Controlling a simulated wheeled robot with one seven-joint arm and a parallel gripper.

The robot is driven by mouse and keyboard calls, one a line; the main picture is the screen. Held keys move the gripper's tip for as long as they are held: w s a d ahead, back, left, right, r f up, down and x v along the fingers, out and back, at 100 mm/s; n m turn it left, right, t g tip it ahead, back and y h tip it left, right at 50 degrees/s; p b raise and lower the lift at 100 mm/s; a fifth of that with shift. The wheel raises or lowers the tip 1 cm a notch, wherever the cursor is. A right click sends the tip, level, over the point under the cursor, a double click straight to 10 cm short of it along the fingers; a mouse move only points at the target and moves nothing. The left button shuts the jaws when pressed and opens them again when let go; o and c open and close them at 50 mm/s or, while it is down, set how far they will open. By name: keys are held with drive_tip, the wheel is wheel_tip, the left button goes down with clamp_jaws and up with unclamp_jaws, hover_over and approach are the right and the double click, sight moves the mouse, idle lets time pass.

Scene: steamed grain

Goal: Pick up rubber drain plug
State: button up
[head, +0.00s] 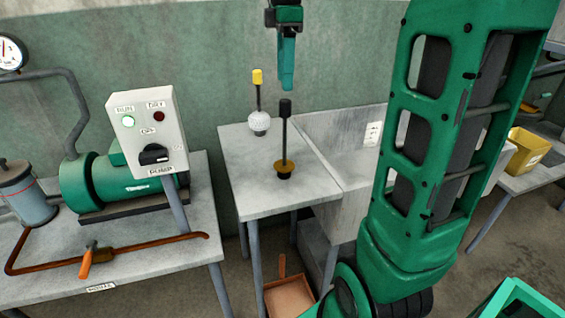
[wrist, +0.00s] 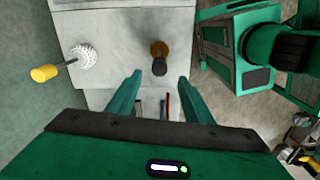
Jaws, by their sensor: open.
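An item with a brown disc, a dark underside and a tall black-capped stem, which looks like the rubber drain plug (head: 277,165), stands upright on the grey table (head: 240,195). In the wrist view the plug (wrist: 159,48) is seen from above, its black cap partly covering the disc, just beyond the fingertips. My gripper (head: 288,86) hangs above the table, higher than the plug and apart from it. The wrist view shows its two green fingers (wrist: 160,76) spread, with nothing between them.
A white knobbly ball on a yellow-capped stem (head: 259,121) stands behind and left of the plug. A grey sink-like basin (head: 335,150) adjoins the table's right side. A pump bench with a control box (head: 148,130) is at left.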

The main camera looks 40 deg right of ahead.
sight(284, 100)
wheel_tip(284, 100, down, 8)
drive_tip(key=shift+f, duration=0.1)
idle(0.4)
drive_tip(key=shift+w, duration=0.1)
clamp_jaws()
